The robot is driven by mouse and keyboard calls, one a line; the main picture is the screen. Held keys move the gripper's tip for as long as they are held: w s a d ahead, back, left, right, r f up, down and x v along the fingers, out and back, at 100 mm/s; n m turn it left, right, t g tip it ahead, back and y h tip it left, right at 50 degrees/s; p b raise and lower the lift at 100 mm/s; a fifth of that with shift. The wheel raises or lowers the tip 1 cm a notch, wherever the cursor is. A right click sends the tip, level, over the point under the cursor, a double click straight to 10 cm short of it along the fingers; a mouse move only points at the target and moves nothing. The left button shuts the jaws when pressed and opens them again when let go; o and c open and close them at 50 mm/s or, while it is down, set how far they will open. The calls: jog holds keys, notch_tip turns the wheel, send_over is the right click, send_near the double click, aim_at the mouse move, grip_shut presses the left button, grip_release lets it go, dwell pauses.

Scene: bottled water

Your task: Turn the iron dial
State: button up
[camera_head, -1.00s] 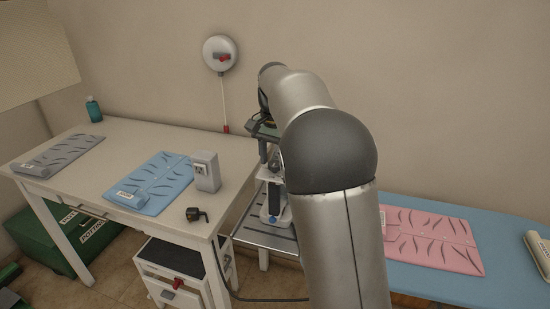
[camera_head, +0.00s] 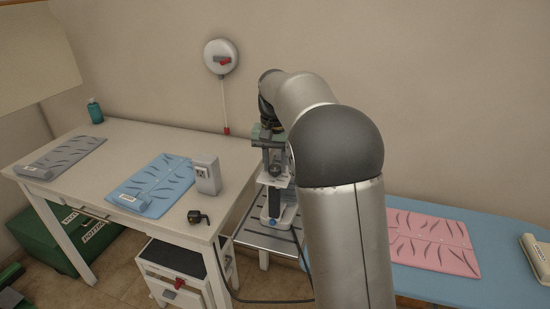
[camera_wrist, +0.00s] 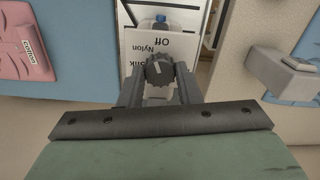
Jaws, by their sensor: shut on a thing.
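The dark ribbed dial (camera_wrist: 158,69) with a pale pointer mark shows in the wrist view. It sits on a white label plate (camera_wrist: 190,47) with the words "Off", "Nylon" and "Silk", seen upside down. My gripper (camera_wrist: 158,76) has a grey finger on each side of the dial and is shut on it. In the head view my gripper (camera_head: 273,160) points down over the iron (camera_head: 274,216), which stands on a metal-topped stand between the tables. My arm hides part of the iron.
A pink mat (camera_head: 435,240) lies on the blue table at the right. The white table (camera_head: 125,143) at the left holds a blue mat (camera_head: 155,185), a grey mat (camera_head: 68,155) and a socket box (camera_head: 207,175). A cable runs below the stand.

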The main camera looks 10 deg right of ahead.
jog(key=n+p, duration=0.1)
jog(key=n, duration=0.3)
jog(key=shift+r+n+p, duration=0.15)
jog(key=shift+n+p, duration=0.25)
jog(key=n+p, duration=0.1)
jog(key=n, duration=0.3)
jog(key=shift+n+p, duration=0.3)
jog(key=n+p, duration=0.1)
jog(key=n, duration=0.3)
jog(key=shift+n, duration=0.3)
jog(key=n+p, duration=0.1)
jog(key=n, duration=0.3)
jog(key=shift+p, duration=0.3)
jog(key=n+p, duration=0.1)
jog(key=n, duration=0.4)
jog(key=n+p, duration=0.2)
jog(key=n, duration=0.2)
jog(key=shift+n, duration=0.3)
jog(key=n+p, duration=0.2)
jog(key=n, duration=0.2)
jog(key=shift+n+p, duration=1.15)
jog(key=shift+n, duration=0.85)
